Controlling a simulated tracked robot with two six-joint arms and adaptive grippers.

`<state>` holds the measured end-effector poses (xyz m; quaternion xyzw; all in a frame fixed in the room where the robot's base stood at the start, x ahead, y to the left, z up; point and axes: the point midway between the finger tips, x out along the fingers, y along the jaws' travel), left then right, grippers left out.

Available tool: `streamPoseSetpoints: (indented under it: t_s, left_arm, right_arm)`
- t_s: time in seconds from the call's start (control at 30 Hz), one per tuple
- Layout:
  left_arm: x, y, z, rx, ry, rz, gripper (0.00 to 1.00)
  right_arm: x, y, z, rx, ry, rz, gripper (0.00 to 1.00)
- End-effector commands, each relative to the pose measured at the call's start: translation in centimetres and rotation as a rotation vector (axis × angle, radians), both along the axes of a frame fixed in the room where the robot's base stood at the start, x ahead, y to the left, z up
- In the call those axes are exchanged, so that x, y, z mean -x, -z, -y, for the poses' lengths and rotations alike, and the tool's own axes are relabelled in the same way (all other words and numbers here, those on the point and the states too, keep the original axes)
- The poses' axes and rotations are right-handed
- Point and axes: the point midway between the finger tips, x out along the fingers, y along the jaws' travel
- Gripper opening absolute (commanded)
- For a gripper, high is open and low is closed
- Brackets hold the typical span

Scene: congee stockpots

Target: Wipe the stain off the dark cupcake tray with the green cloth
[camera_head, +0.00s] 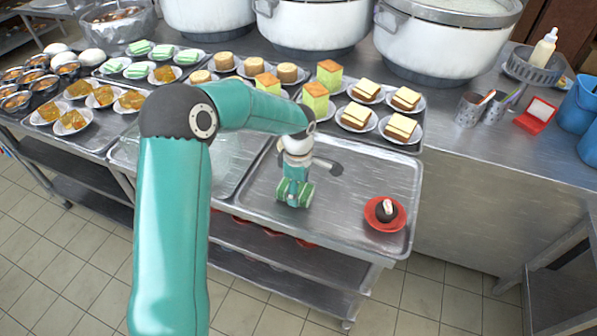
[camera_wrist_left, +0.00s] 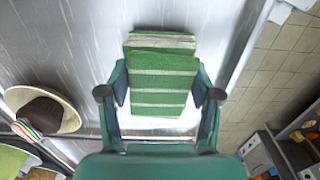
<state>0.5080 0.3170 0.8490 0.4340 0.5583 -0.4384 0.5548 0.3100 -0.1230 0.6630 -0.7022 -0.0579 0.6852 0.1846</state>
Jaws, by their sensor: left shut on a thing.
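The green cloth (camera_head: 294,193) has pale stripes and is folded. My left gripper (camera_head: 296,180) is shut on it, low over the bare steel tray at the front. Whether the cloth touches that tray I cannot tell. In the left wrist view the cloth (camera_wrist_left: 160,82) lies between the two fingers (camera_wrist_left: 160,97). A dark tray (camera_head: 413,148) behind the gripper bears plates of cakes and bread. Whether it is the cupcake tray is unclear, and I cannot make out a stain on it. My right gripper is not in view.
A red dish (camera_head: 385,224) with a dark round item stands at the right of the steel tray (camera_head: 345,238). Plates of orange food (camera_head: 72,121) stand at left. White stockpots (camera_head: 312,25) line the back. Metal cups (camera_head: 470,109) and a red box (camera_head: 535,117) are at right.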

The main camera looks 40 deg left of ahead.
Motion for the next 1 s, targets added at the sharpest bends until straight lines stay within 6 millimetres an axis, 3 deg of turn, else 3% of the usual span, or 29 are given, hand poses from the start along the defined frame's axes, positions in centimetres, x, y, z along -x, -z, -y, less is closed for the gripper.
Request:
streamPoseSetpoints:
  t_s: [0.03,0.6,1.0]
  left_arm:
    - [-0.1,-1.2,0.0,-0.002,0.0,0.007,0.31]
    - [-0.2,-6.2,0.1,0.0,0.001,0.006,0.31]
    - [-0.3,-6.8,0.2,0.0,0.003,0.006,0.31]
  right_arm:
    - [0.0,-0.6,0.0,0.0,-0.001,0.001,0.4]
    - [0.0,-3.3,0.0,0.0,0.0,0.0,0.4]
    - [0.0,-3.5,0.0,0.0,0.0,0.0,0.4]
